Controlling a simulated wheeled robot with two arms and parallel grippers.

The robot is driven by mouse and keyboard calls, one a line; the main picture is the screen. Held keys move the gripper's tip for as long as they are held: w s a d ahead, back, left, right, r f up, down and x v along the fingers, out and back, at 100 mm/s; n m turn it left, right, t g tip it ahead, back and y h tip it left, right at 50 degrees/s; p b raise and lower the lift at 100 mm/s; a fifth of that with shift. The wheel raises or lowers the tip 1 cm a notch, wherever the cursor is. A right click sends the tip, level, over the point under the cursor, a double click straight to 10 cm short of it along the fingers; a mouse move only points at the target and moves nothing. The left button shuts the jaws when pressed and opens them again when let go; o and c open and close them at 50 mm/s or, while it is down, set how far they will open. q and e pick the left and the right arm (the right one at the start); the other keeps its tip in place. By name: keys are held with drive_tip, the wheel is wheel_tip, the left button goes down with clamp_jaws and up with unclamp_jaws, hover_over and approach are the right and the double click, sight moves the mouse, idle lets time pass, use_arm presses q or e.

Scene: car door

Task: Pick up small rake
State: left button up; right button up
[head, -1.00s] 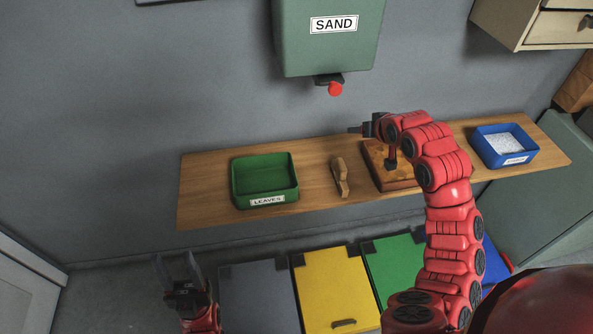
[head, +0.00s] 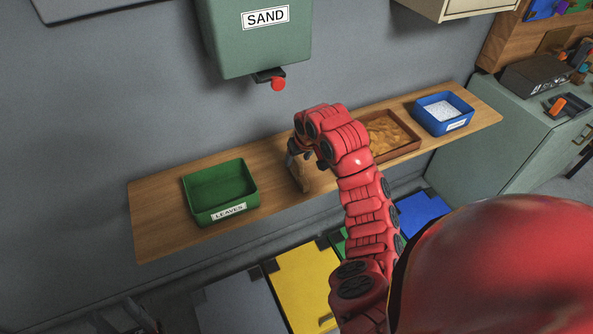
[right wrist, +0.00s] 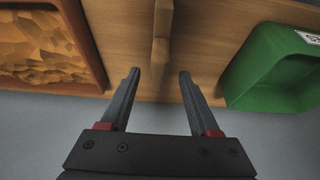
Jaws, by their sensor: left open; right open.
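A small light-wooden tool (head: 302,174), which I take to be the small rake, is on the wooden shelf between the green bin and the brown tray. In the head view it is partly hidden by my right gripper (head: 295,157). In the right wrist view the tool (right wrist: 162,45) lies ahead, lined up with the gap between the open, empty fingers of my right gripper (right wrist: 158,78). The fingertips lie on either side of its near end in the picture; contact is not visible. My left gripper (head: 128,316) is open, low at the left, partly cut off by the frame.
The green LEAVES bin (head: 221,192) stands left of the tool. The brown tray (head: 392,137) of chunky tan material and a blue bin (head: 444,114) of white material stand right. The SAND dispenser (head: 257,40) hangs above the shelf (head: 160,215). Coloured lids lie below.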

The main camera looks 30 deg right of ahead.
sight(295, 165)
drive_tip(key=shift+p+x, duration=0.8)
drive_tip(key=shift+x, duration=1.55)
drive_tip(key=shift+w+d+f, duration=0.1)
drive_tip(key=shift+w+f, duration=0.15)
drive_tip(key=shift+f, duration=0.35)
clamp_jaws()
